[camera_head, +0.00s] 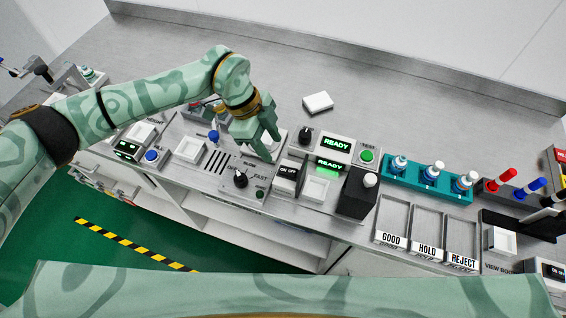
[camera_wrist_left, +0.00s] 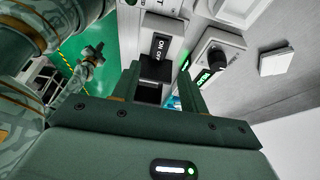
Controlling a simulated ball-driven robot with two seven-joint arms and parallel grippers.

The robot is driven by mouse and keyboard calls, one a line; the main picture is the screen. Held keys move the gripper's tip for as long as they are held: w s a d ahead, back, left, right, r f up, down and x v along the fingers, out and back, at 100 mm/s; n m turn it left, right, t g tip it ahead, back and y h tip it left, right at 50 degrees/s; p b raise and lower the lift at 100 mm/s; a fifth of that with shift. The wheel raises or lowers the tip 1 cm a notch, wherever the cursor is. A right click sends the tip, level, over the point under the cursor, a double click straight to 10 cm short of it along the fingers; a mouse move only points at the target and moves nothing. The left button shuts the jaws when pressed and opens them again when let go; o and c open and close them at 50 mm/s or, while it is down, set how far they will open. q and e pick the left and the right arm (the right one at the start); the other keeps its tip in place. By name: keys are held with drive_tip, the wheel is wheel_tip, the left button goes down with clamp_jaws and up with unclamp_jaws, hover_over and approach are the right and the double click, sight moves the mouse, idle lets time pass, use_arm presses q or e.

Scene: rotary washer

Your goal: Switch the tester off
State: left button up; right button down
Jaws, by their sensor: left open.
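The tester (camera_head: 310,165) sits mid-bench, with green READY text lit on its upper display (camera_head: 336,145) and lower display (camera_head: 328,166). Its black rocker switch (camera_head: 287,176), marked ON and OFF, is at the left front; the wrist view also shows the switch (camera_wrist_left: 160,47). Which side is pressed I cannot tell. My left gripper (camera_head: 269,147) is open and empty, above and just behind the switch in the head view. In the wrist view its fingers (camera_wrist_left: 158,76) straddle a dark shape below the switch lettering; contact is not visible. My right gripper is in neither view.
A black knob (camera_head: 305,135) and a green TEST button (camera_head: 367,156) are close by. A black block with a white top (camera_head: 357,192) stands right of the switch. Left are the SLOW/FAST knob (camera_head: 240,178) and a blue button (camera_head: 152,156). The bench behind is mostly clear.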

sight(287, 170)
use_arm(q)
drive_tip(key=b+x, duration=0.1)
drive_tip(key=x, duration=0.7)
drive_tip(key=shift+d+f, duration=0.2)
drive_tip(key=shift+f, duration=0.1)
